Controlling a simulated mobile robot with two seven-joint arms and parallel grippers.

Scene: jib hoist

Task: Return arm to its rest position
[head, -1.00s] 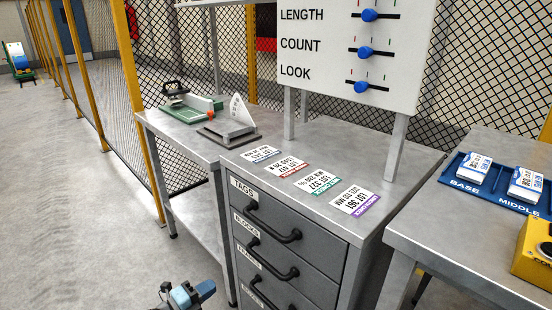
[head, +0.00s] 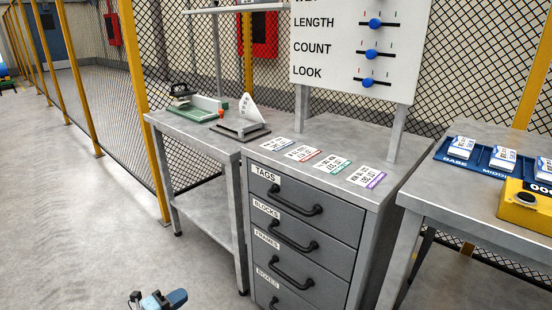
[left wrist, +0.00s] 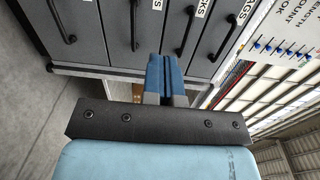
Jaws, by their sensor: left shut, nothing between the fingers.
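My left gripper (head: 170,299) shows at the bottom edge of the head view, over the floor and to the left of the grey drawer cabinet (head: 306,231). In the left wrist view its blue fingers (left wrist: 165,78) are together with nothing between them. They point toward the cabinet's drawer fronts (left wrist: 116,28) and appear apart from the black handles. The drawers I can see in the head view are shut. Most of my left arm is out of the picture. My right gripper is not in view.
Several tag cards lie on the cabinet top (head: 335,131). A slider board (head: 352,70) stands behind them. A side bench (head: 180,123) holds a green tool. At right, another table (head: 425,196) bears a blue tray and yellow box. Floor at left (head: 75,200) is clear.

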